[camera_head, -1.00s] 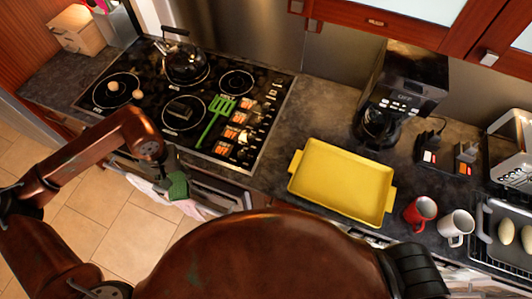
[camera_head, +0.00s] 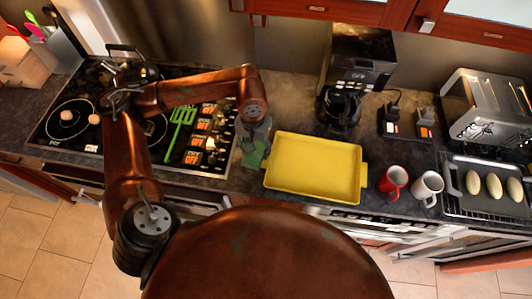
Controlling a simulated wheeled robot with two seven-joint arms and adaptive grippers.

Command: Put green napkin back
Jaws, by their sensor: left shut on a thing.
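The green napkin (camera_head: 254,154) hangs from my left gripper (camera_head: 256,136), which is shut on it. The napkin is over the counter, between the stove's right edge and the yellow tray (camera_head: 316,186). I cannot tell whether its lower edge touches the counter. My left arm reaches across the stove and hides part of the stovetop and the kettle. My right gripper is not in view.
A green spatula (camera_head: 179,132) and several small orange-labelled boxes lie on the stove's right part. A coffee maker (camera_head: 352,75) stands behind the tray. Right of the tray are a red mug (camera_head: 392,182), a white mug (camera_head: 427,187) and a toaster (camera_head: 484,108).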

